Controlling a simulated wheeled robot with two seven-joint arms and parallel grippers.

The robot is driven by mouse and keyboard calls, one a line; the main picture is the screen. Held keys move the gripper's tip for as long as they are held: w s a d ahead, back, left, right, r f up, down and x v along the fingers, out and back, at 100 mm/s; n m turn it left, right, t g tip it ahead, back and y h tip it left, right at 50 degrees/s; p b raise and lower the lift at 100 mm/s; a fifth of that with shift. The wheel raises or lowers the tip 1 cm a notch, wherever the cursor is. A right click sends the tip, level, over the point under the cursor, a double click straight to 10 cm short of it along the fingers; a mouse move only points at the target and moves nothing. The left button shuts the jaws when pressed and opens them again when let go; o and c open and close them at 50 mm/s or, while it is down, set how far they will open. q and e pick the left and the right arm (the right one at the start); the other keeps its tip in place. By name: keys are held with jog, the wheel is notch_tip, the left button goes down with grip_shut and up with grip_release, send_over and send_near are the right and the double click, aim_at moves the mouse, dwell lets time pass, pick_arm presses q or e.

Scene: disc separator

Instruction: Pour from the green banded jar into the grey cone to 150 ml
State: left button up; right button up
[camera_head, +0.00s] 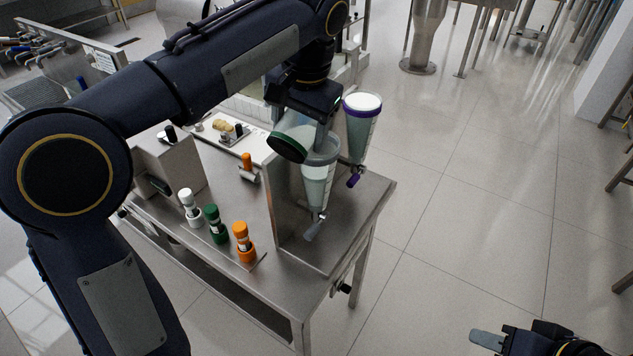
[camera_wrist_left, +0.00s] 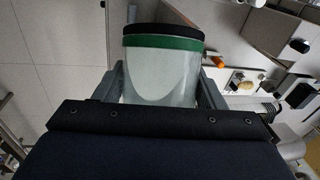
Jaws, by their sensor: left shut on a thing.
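The green banded jar (camera_head: 289,143) is held by my left gripper (camera_head: 308,128), which is shut on it. The jar is tipped well over, its dark mouth end at the rim of the grey cone (camera_head: 317,180). In the left wrist view the clear jar (camera_wrist_left: 160,75) sits between both fingers, with its green band and black rim at the far end. The cone hangs upright in front of a steel panel and looks pale inside. Its liquid level and any pouring stream cannot be made out. My right gripper (camera_head: 490,341) is low at the right, partly out of frame.
A purple-rimmed cone (camera_head: 361,122) stands right behind the grey cone. White (camera_head: 190,208), green (camera_head: 214,225) and orange (camera_head: 243,243) capped bottles stand on the steel table (camera_head: 300,289), left of the panel (camera_head: 288,207). A grey box (camera_head: 168,165) is further left. Floor to the right is clear.

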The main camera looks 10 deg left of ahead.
pick_arm(q)
jog(key=shift+t, duration=0.3)
jog(key=shift+w+r, duration=0.1)
jog(key=shift+r, duration=0.05)
pick_arm(e)
jog(key=shift+w+f, duration=0.1)
jog(key=shift+f, duration=0.45)
